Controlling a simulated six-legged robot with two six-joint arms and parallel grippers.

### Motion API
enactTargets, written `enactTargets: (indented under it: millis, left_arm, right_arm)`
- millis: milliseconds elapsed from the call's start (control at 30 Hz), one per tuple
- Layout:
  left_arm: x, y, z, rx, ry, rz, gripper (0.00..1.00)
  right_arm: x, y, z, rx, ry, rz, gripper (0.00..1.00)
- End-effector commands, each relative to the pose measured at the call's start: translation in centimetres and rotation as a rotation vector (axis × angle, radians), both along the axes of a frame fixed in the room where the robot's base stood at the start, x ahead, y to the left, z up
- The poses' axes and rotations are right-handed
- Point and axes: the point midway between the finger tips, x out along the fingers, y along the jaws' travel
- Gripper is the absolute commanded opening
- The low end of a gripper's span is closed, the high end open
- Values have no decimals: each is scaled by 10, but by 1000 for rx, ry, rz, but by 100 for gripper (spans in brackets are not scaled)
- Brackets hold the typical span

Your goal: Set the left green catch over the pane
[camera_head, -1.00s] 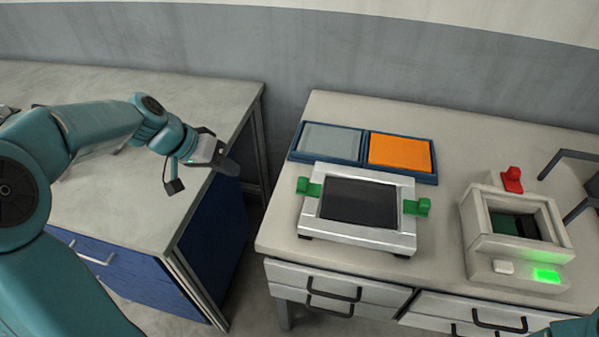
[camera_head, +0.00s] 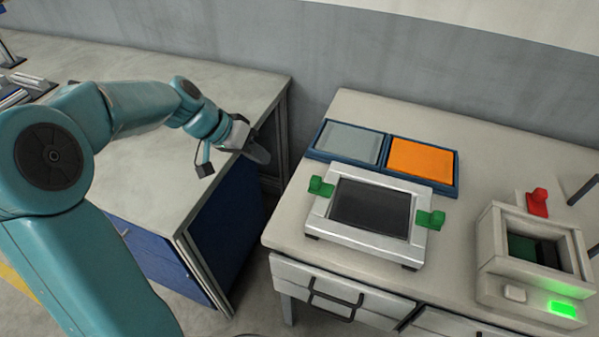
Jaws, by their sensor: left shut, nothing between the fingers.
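The left green catch (camera_head: 319,187) sits on the left side of a silver frame (camera_head: 379,239) on the right-hand bench. It stands out to the side, apart from the dark pane (camera_head: 370,208) set in the frame. The right green catch (camera_head: 431,219) sits likewise on the right side, clear of the pane. My left gripper (camera_head: 259,153) is shut and empty, over the gap between the benches, to the left of the frame and apart from it. My right gripper is not in view.
Behind the frame lies a blue tray (camera_head: 384,165) with a grey pane (camera_head: 349,142) and an orange pane (camera_head: 423,160). A box-like device (camera_head: 507,264) with a red catch (camera_head: 537,202) and a lit green button (camera_head: 563,308) stands at right. The left bench (camera_head: 150,180) is mostly clear.

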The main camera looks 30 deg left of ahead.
Motion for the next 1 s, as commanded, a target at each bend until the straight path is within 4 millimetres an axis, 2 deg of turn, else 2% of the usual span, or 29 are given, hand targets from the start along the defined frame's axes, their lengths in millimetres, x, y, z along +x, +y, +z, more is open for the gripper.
enactTargets:
  millis: [367, 600, 767, 1000]
  left_arm:
    - [41, -34, -65, -4, 5, -3, 0]
    - [50, -65, -64, -1, 2, -4, 0]
    - [52, -72, -66, 0, 2, -2, 0]
    - [52, -73, -66, 0, 3, -1, 0]
  right_arm:
    - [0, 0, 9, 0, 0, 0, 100]
    - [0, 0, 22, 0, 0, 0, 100]
    - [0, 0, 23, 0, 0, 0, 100]
    - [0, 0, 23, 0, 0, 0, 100]
